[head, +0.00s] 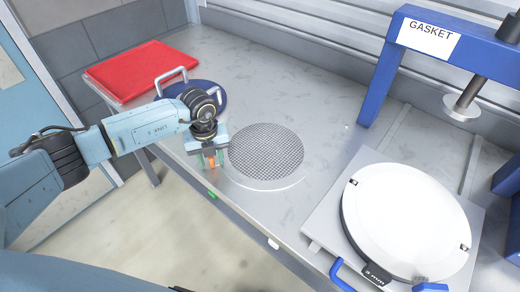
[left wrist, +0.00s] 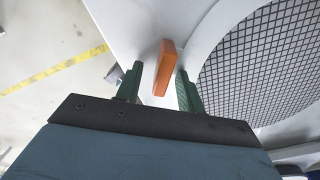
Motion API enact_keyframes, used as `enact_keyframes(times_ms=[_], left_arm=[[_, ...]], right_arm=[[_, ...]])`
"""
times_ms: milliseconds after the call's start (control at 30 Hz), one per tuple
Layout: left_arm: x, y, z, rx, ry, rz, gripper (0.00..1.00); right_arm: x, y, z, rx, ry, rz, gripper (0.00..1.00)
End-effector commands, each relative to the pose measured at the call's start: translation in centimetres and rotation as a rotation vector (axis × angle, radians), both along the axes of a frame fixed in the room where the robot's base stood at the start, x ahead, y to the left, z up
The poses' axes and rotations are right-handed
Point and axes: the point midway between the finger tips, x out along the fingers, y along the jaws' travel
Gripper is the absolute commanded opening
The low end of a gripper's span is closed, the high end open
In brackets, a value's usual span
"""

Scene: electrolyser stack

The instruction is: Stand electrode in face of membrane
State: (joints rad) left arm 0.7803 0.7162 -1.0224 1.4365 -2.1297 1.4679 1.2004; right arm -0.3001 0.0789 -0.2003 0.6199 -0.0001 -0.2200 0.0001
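The electrode is a round dark mesh disc (head: 266,152) in a pale ring, lying flat near the table's front edge. It also shows at the right of the left wrist view (left wrist: 265,60). An orange tab (left wrist: 163,68) sticks out at its side. My left gripper (head: 209,161) is at this tab. Its two green fingers (left wrist: 159,75) stand open on either side of the tab, with a visible gap at the left finger. A large white disc (head: 405,220), possibly the membrane, lies on a plate at the right. My right gripper is not in view.
A blue press frame (head: 385,65) marked GASKET stands at the back right. A red slab (head: 142,70) and a dark blue round piece with a metal handle (head: 207,97) lie at the back left. The table's middle back is clear.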

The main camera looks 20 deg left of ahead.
Motion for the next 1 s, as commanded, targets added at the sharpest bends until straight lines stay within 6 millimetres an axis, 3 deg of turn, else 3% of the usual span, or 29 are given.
enact_keyframes(times_ms=[67,367,733,1000], left_arm=[[0.0,0.0,0.0,0.0,0.0,0.0,0.37],[0.0,0.0,0.1,0.0,0.0,0.0,0.0],[0.1,0.0,0.6,-0.001,-0.003,0.001,0.0],[0.2,0.0,5.3,-0.001,-0.007,-0.001,0.0]], right_arm=[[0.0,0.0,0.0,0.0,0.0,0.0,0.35],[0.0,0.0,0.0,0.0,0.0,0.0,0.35],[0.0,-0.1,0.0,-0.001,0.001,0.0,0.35],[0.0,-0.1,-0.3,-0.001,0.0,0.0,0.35]])
